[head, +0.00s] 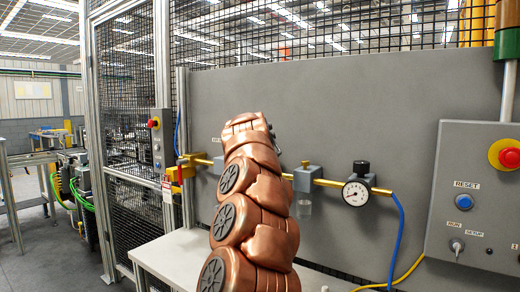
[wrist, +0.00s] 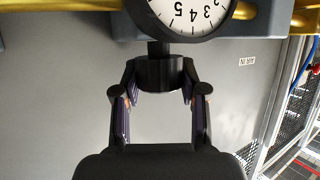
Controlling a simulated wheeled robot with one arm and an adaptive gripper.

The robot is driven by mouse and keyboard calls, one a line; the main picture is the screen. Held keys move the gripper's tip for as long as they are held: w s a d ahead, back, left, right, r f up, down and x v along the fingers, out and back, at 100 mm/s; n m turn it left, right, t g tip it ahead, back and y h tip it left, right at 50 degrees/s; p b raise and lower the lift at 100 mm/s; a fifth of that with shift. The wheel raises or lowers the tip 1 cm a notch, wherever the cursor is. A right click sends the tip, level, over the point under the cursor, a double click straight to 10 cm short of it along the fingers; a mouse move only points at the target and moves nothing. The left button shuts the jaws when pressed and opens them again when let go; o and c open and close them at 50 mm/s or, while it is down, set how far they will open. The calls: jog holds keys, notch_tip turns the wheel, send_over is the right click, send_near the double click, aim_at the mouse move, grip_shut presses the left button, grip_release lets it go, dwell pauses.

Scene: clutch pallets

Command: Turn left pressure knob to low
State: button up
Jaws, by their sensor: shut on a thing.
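In the wrist view, which looks upside down, my gripper (wrist: 162,78) has its two fingers on either side of a black round knob (wrist: 164,68) and is shut on it. This is the left pressure knob, near the AIR IN label (wrist: 246,62). A white-faced gauge (wrist: 192,14) with black numbers sits close to the knob, partly cut off by the frame. The knob's setting cannot be read. In the head view my copper arm hides the left knob, its gauge and most of my gripper.
A second black knob (head: 362,167) and gauge (head: 355,193) sit to the right on the yellow pipe (head: 328,183). A control box (head: 470,225) with a red button (head: 505,154) is farther right. A pale table (head: 180,255) lies below the grey panel (head: 400,110).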

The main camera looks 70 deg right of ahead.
jog(key=shift+r+n+t+y+p, duration=0.2)
jog(key=shift+n+t+p, duration=0.45)
jog(key=shift+p, duration=0.3)
jog(key=shift+r+n+t+y+p, duration=0.15)
jog(key=shift+n+t+p, duration=0.45)
jog(key=shift+p, duration=0.35)
jog(key=shift+f+n+t+y+p, duration=0.2)
jog(key=shift+n+t+y+p, duration=0.3)
jog(key=shift+p, duration=0.65)
jog(key=shift+f+t, duration=0.1)
jog(key=shift+t, duration=0.15)
jog(key=o, duration=1.2)
jog(key=shift+c, duration=0.2)
jog(key=shift+s+a, duration=0.1)
jog(key=v, duration=1.1)
jog(key=shift+s+a, duration=0.2)
jog(key=shift+a, duration=0.1)
